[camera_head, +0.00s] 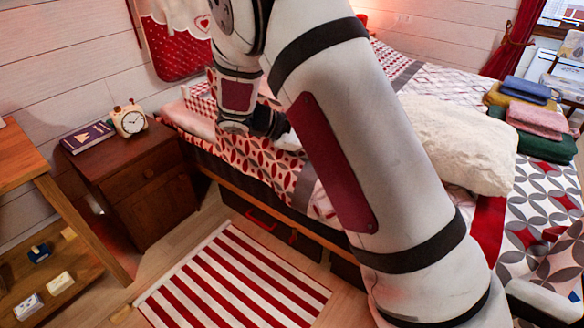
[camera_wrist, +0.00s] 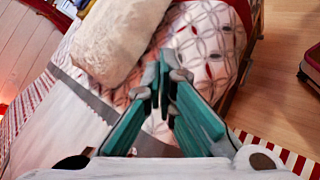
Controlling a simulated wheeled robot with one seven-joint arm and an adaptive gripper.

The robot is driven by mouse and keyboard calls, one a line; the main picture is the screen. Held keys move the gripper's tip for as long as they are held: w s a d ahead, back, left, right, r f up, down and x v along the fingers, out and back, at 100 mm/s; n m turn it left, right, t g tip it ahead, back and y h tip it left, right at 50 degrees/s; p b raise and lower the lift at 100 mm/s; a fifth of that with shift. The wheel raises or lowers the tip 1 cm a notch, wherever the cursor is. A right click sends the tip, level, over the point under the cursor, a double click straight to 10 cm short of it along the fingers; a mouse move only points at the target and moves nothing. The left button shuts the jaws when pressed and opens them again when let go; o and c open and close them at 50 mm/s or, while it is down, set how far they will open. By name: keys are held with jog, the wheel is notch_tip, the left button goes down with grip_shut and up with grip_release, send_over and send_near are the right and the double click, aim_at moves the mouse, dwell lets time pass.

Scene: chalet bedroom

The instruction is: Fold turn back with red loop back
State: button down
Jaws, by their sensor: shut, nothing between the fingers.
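The bed's patterned cover (camera_head: 283,182) has red and grey shapes on white. It also shows in the wrist view (camera_wrist: 205,45), with a grey band (camera_wrist: 88,97) across the bedding. I cannot tell for certain which layer is the turn back, and I cannot pick out its red loop. My gripper (camera_wrist: 164,76) has teal fingers, brought together and empty, over the bedding in the wrist view. Its height above the cloth is unclear. In the head view my arm reaches over the near side of the bed and hides much of it, and the fingers are not clear there.
A cream fluffy pillow (camera_head: 455,140) lies on the bed. Folded cloths (camera_head: 535,120) are stacked at the right. A brown nightstand (camera_head: 140,180) with a clock (camera_head: 130,121) and book (camera_head: 88,137) stands at the left. A striped rug (camera_head: 235,285) lies on the floor beside the bed.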

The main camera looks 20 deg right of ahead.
jog(key=w+a+f+n+t+h+b, duration=0.25)
jog(key=w+f+n+t, duration=0.2)
jog(key=f, duration=0.55)
jog(key=w+a+f+n+t+h+b, duration=0.1)
jog(key=w+a+f+n+t+b, duration=0.3)
jog(key=f, duration=0.6)
jog(key=w+a+f+n+t+h+b, duration=0.15)
jog(key=w+a+f+n+t, duration=0.35)
jog(key=f, duration=0.5)
jog(key=shift+m+g, duration=0.25)
jog(key=shift+g, duration=0.2)
jog(key=b+x, duration=0.1)
jog(key=x, duration=0.3)
jog(key=r+x, duration=0.1)
jog(key=x, duration=0.3)
jog(key=r+b+x, duration=0.1)
jog(key=x, duration=0.3)
jog(key=shift+s+r+b, duration=0.2)
jog(key=shift+s+b, duration=0.05)
jog(key=shift+b, duration=0.05)
jog(key=shift+s+d+r, duration=0.1)
jog(key=shift+d+r, duration=0.05)
jog(key=shift+r, duration=0.5)
notch_tip(320, 180, up, 19)
jog(key=n+t+y+p, duration=0.1)
jog(key=n+p, duration=0.3)
jog(key=p, duration=0.7)
